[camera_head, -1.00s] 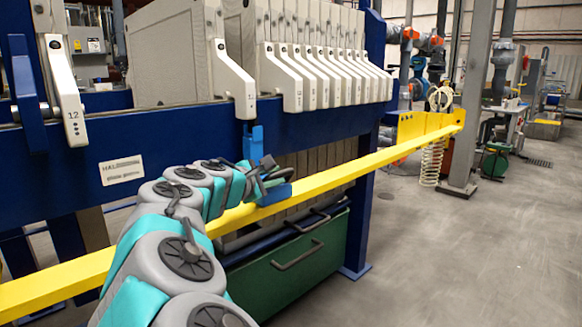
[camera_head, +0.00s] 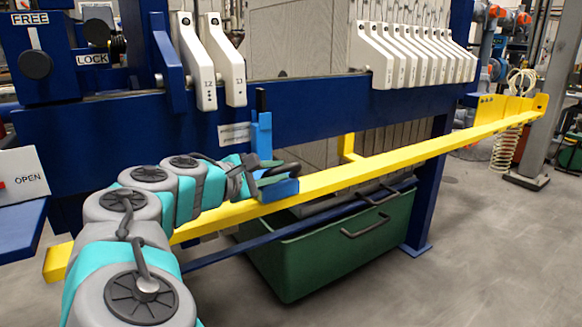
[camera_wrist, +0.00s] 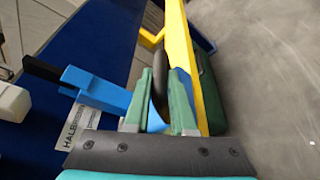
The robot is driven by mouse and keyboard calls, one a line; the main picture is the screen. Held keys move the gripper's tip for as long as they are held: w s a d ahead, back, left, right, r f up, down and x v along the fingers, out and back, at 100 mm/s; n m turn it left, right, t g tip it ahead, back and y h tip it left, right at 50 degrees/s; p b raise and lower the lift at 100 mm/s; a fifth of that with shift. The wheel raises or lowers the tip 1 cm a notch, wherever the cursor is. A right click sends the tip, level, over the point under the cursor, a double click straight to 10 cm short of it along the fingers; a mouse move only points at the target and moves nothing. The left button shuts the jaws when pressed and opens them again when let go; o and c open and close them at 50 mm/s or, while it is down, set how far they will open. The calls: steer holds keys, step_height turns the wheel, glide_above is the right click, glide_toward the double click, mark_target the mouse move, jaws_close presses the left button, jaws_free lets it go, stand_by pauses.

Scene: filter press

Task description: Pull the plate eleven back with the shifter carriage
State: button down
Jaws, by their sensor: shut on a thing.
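Plate eleven's white handle (camera_head: 225,62) hangs on the blue side beam, close beside plate twelve's handle (camera_head: 196,62), with a narrow gap between them. The blue shifter carriage (camera_head: 278,190) sits on the yellow rail (camera_head: 370,165). Its upright blue finger (camera_head: 262,135) with a black tip (camera_head: 262,101) stands just right of plate eleven's handle. In the wrist view the finger (camera_wrist: 95,88) points left, near a white handle end (camera_wrist: 13,101); a small gap shows. My gripper (camera_head: 262,176) is shut on the carriage's dark handle (camera_wrist: 159,80), which shows between the green finger pads.
The remaining plates' handles (camera_head: 420,55) are grouped at the right, with a wide gap before plate eleven. A green bin (camera_head: 330,245) stands below the rail. A FREE/LOCK panel (camera_head: 60,50) and an OPEN panel (camera_head: 22,178) are at the left.

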steer(key=shift+s+a+f, duration=0.1)
steer(key=shift+a+f, duration=0.1)
steer(key=shift+a, duration=0.25)
steer(key=c, duration=1)
jaws_free()
steer(key=shift+o, duration=1.2)
steer(key=shift+r, duration=0.1)
steer(key=v, duration=0.7)
steer(key=shift+s, duration=0.25)
steer(key=shift+a, duration=0.15)
